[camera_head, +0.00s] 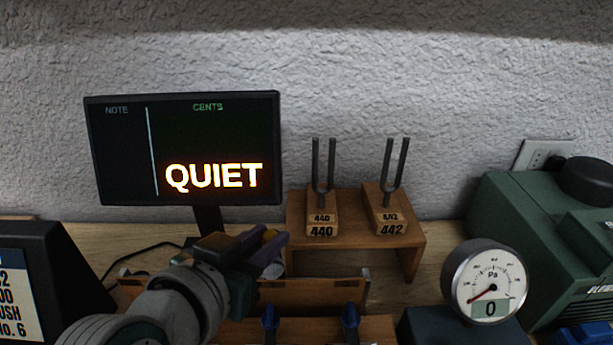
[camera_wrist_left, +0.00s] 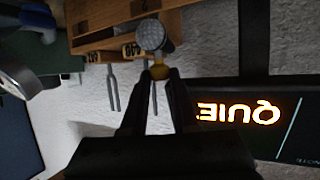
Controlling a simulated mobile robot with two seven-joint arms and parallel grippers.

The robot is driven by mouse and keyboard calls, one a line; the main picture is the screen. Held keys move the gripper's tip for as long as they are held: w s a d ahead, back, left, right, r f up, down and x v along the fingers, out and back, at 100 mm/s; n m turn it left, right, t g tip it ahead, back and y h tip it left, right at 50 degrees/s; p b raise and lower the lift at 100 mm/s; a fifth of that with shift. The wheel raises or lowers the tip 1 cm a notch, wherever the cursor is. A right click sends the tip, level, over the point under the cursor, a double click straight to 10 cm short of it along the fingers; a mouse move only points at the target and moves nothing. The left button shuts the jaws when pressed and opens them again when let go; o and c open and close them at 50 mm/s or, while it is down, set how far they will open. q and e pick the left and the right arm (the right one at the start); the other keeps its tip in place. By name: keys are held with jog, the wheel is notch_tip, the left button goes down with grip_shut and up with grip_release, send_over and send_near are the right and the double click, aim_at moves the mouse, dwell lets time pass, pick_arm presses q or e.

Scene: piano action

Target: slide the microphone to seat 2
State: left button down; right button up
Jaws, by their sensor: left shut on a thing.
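The microphone (camera_wrist_left: 151,36) has a round grey mesh head and a yellowish neck in the left wrist view. My left gripper (camera_wrist_left: 160,75) is shut on it at the neck. In the head view my left gripper (camera_head: 268,248) is low, in front of the monitor stand and left of the fork stand. The microphone is mostly hidden there by the gripper. The head is beside a wooden rail (camera_wrist_left: 95,38) in the wrist view; I cannot tell if they touch. Seat 2 cannot be made out clearly. My right gripper is not in view.
A monitor (camera_head: 120,150) reading QUIET stands behind the gripper. A wooden stand (camera_head: 412,240) holds two tuning forks on blocks marked 440 and 442. A pressure gauge (camera_head: 485,282) reading 0 and a green blower (camera_head: 540,235) stand right. Two blue pieces (camera_head: 270,322) are at the bottom.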

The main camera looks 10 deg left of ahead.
pick_arm(q)
jog(key=c, duration=0.7)
grip_release()
jog(key=shift+o, duration=0.2)
jog(key=shift+s, duration=0.1)
jog(key=p+v, duration=0.1)
jog(key=v, duration=0.8)
jog(key=shift+s+r, duration=0.2)
jog(key=shift+s, duration=0.15)
